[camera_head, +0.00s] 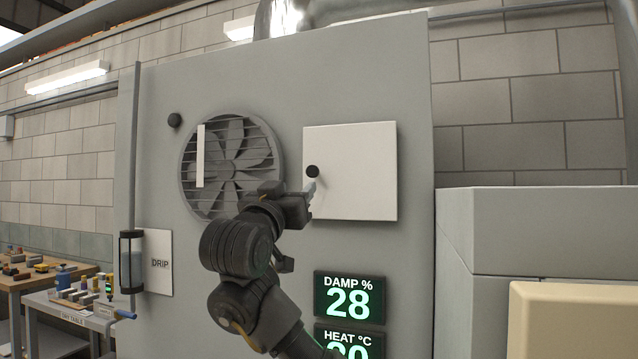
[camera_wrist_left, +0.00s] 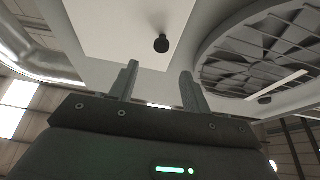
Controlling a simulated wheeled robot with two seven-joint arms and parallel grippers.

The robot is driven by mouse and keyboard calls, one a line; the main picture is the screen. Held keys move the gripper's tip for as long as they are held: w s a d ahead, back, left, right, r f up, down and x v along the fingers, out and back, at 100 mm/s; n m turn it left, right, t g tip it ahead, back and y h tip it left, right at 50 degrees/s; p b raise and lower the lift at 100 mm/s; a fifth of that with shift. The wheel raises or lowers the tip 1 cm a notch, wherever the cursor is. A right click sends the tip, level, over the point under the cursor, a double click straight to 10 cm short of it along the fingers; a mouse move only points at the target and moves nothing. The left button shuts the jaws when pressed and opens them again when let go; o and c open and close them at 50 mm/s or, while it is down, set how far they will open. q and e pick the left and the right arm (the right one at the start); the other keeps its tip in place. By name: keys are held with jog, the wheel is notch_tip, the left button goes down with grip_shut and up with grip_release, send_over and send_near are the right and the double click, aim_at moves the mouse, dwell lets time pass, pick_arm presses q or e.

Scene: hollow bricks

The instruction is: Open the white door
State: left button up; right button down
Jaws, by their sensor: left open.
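The white door (camera_head: 357,180) is a square panel on the grey cabinet front, right of the fan, and it looks shut. Its black round knob (camera_head: 312,171) is near the door's left edge. My left gripper (camera_head: 312,190) is just below the knob in the head view, at the door's left edge. In the left wrist view the two fingers of my left gripper (camera_wrist_left: 157,88) stand apart with nothing between them. The white door (camera_wrist_left: 110,28) and the black knob (camera_wrist_left: 161,44) lie beyond the fingertips there. My right gripper is not in view.
A round fan grille (camera_head: 232,165) with a pale vertical strip is left of the door. Lit displays (camera_head: 349,297) are below it. A DRIP panel (camera_head: 158,262) and clear cylinder (camera_head: 131,262) are at left. A grey housing (camera_head: 540,232) stands at right.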

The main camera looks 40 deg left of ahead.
aim_at(311, 172)
pick_arm(q)
jog(key=p+x, duration=0.3)
jog(key=x, duration=0.2)
jog(key=shift+w+a, duration=0.2)
jog(key=shift+a, duration=0.05)
jog(key=shift+p+x, duration=0.45)
jog(key=shift+x, duration=2.2)
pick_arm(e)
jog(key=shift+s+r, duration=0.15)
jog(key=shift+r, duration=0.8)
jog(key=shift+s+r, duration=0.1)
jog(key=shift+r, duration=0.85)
pick_arm(q)
jog(key=shift+c, duration=0.3)
grip_shut()
